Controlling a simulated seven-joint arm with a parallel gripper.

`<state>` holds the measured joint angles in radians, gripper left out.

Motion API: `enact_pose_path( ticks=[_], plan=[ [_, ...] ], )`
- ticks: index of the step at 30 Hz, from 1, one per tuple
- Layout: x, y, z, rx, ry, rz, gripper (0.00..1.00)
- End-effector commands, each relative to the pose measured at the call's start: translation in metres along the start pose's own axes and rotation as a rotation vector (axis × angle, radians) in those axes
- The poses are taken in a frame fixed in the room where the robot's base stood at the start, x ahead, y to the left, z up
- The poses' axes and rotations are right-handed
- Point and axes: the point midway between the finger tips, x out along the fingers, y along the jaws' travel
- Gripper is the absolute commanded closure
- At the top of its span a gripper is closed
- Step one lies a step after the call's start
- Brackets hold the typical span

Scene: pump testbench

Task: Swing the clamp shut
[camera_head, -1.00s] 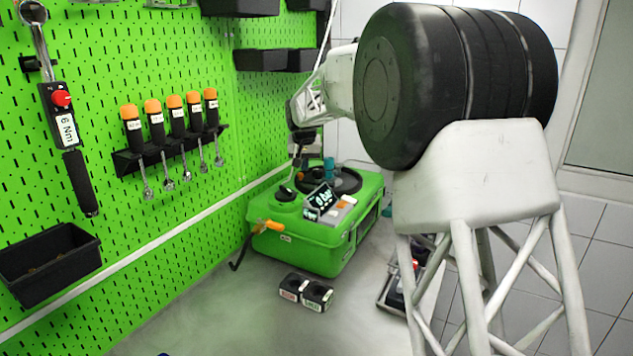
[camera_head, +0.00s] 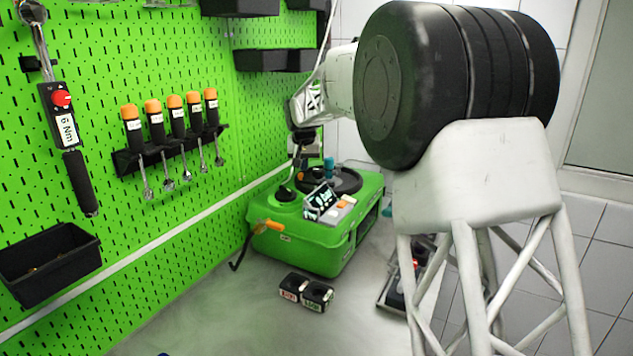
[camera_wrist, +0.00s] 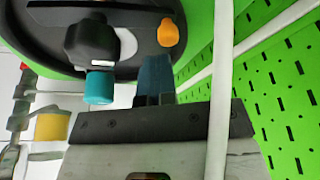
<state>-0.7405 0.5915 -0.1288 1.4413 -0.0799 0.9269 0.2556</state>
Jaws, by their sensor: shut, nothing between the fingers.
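The green pump testbench case (camera_head: 310,240) stands on the bench against the pegboard. On its top is a round dark plate (camera_head: 347,182). What looks like the clamp, a black block with a teal end (camera_wrist: 98,86), sits at this plate in the wrist view. A teal part shows on the plate in the head view (camera_head: 329,166). An orange knob (camera_wrist: 168,33) is at the plate's rim. My gripper (camera_wrist: 155,72) is shut and empty, its blue-grey fingertips at the plate's edge, between the teal end and the orange knob. Whether they touch the clamp I cannot tell.
A small display (camera_head: 321,200) and an orange-handled valve (camera_head: 270,226) are on the case. A pale cable (camera_wrist: 221,90) runs past my gripper. The green pegboard (camera_wrist: 290,90) is close on the right.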

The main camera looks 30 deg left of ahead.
Motion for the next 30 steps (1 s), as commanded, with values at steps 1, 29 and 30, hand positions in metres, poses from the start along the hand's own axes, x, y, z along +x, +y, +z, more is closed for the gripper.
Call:
enact_pose_path(
  ticks=[1,29,30],
  plan=[
    [0.028,-0.001,0.014,-0.003,-0.039,0.008,1.0],
    [0.023,-0.017,0.03,-0.005,-0.038,0.004,1.0],
    [0.022,-0.017,0.03,-0.005,-0.038,0.003,1.0]
  ],
)
